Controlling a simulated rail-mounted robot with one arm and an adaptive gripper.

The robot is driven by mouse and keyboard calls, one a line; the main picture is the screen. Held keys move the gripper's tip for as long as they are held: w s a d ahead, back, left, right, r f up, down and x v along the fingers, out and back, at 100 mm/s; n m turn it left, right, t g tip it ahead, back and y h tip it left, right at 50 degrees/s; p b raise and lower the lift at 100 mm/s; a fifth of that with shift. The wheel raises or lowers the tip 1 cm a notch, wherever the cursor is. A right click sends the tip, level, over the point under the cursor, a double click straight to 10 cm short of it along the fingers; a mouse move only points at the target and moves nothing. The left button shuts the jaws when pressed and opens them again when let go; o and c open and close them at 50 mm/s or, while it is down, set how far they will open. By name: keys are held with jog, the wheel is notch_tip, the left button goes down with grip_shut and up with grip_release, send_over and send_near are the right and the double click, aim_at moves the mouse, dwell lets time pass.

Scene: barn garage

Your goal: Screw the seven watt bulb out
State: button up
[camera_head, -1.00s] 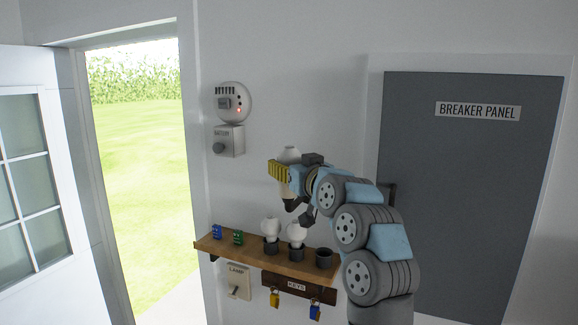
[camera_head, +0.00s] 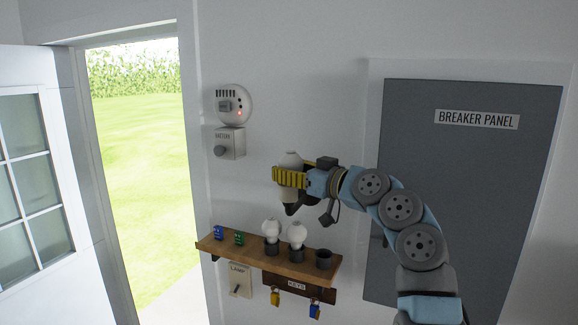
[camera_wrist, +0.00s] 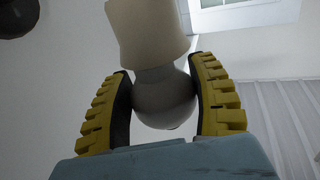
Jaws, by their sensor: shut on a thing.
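My gripper (camera_head: 291,178) is shut on a white round bulb (camera_wrist: 165,98), with one yellow ribbed finger on each side of it. The bulb's white top (camera_head: 291,160) shows above the fingers in the head view. A cream cylindrical lamp socket (camera_wrist: 147,30) meets the bulb's neck in the wrist view. The bulb's thread is hidden. No wattage marking is legible.
Below is a wooden shelf (camera_head: 224,247) with two white bulbs (camera_head: 271,230) (camera_head: 296,235) in dark holders, an empty dark holder (camera_head: 323,259), and small blue and green parts. A lamp switch (camera_head: 240,281) and key rack (camera_head: 297,284) hang beneath. The breaker panel (camera_head: 470,190) stands right.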

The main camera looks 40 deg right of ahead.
jog(key=shift+d+f+n+y+p, duration=0.1)
jog(key=shift+d+n+y+p, duration=0.05)
jog(key=shift+n+y+p, duration=0.6)
jog(key=o, duration=0.9)
jog(key=shift+s, duration=0.1)
jog(key=shift+f+m+h+b, duration=0.1)
jog(key=shift+m+h+b, duration=0.25)
jog(key=shift+b, duration=0.35)
jog(key=shift+b, duration=0.3)
